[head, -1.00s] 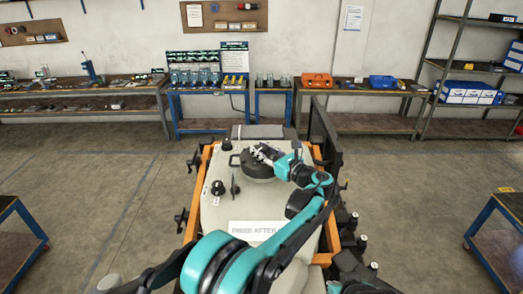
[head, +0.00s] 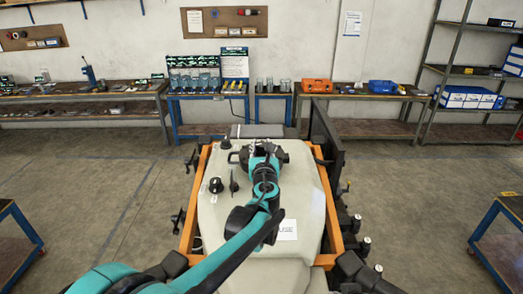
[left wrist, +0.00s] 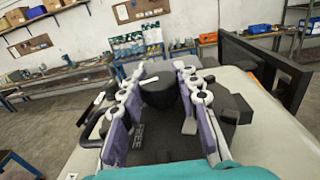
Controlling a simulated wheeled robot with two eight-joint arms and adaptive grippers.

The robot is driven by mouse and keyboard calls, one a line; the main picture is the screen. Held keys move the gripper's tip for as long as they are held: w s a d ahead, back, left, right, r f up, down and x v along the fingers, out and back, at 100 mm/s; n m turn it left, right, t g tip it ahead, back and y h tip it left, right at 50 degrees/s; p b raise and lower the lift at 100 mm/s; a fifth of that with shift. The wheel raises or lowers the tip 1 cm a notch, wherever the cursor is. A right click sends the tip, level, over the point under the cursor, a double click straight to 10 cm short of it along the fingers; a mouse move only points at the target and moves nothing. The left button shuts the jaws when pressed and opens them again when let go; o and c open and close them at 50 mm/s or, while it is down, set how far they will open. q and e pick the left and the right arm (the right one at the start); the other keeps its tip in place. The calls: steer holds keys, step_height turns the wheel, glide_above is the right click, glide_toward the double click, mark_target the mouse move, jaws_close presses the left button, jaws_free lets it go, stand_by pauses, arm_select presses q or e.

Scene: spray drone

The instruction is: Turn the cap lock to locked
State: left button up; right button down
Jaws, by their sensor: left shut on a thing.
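The dark filler cap (head: 282,157) sits on the pale tank top (head: 300,185) and is mostly hidden by my left gripper (head: 264,148) and its arm. In the left wrist view, a dark round knob (left wrist: 158,92) stands up between the gripper's two purple-grey fingers (left wrist: 160,75). The fingers are apart, one on each side of the knob, and shut on it. A dark plate with pale letters reading "FREE" (left wrist: 142,135) lies below the knob. The cap lock's exact angle cannot be told. My right gripper is not in view.
A black dial (head: 216,185) and a small upright lever (head: 234,184) stand left of the cap. An orange frame (head: 327,200) surrounds the tank, with a tall black panel (head: 326,140) at right. A blue-framed bench (head: 210,105) stands behind.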

arm_select(q)
steer(key=shift+m+h+b, duration=0.35)
steer(key=shift+m+h, duration=0.85)
steer(key=shift+h, duration=1)
steer(key=o, duration=1.2)
steer(key=shift+s+r, duration=0.1)
steer(key=shift+s, duration=0.05)
steer(key=s, duration=0.4)
steer(key=s+a, duration=0.1)
steer(key=s, duration=0.3)
steer(key=s+a, duration=0.1)
steer(key=s, duration=0.2)
steer(key=shift+s+a, duration=0.1)
steer(key=shift+s, duration=0.3)
